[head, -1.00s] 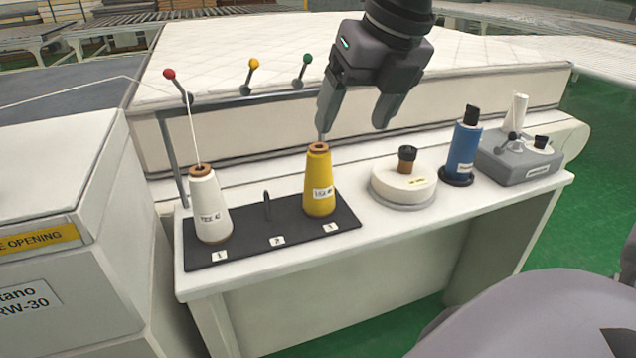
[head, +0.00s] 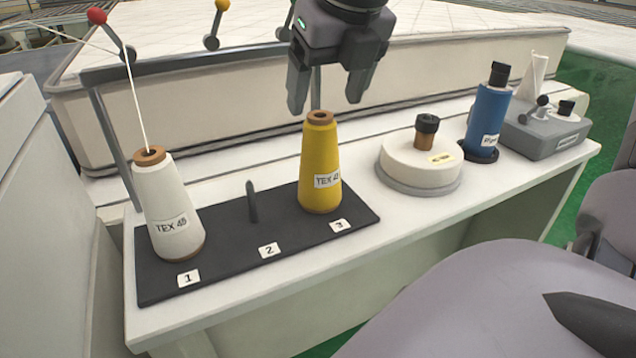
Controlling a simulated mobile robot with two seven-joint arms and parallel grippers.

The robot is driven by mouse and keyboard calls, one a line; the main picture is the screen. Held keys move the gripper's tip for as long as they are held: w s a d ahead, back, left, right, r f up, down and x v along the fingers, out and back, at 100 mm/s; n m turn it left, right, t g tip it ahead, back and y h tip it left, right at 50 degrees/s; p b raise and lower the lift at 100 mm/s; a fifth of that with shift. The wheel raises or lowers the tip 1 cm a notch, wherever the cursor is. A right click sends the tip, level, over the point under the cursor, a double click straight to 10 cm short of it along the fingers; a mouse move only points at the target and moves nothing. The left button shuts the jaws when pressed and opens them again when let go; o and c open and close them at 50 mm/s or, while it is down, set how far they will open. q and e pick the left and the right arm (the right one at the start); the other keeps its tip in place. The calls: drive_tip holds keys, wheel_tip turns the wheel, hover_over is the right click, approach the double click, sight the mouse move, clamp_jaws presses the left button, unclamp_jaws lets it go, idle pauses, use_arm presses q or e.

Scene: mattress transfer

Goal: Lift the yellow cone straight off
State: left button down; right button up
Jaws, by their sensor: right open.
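The yellow cone (head: 319,165) stands upright at the place marked 3 on the black base plate (head: 222,262). It has a brown top and a white label. My right gripper (head: 326,107) is open and empty. Its two fingers point down, one on each side of the cone's top in the picture; I cannot tell whether they touch it or stand behind it. The white cone (head: 168,207) stands at place 1 with a thread running up from its top. A bare dark peg (head: 252,202) stands at place 2. My left gripper is not in view.
A white round device (head: 420,168), a blue cylinder (head: 488,120) and a grey box (head: 545,132) stand right of the plate on the white table. A rail with coloured knobs (head: 97,16) runs behind the cones. The quilted mattress lies behind.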

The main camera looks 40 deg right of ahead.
sight(320, 126)
drive_tip(key=x, duration=0.7)
drive_tip(key=shift+s, duration=0.1)
clamp_jaws()
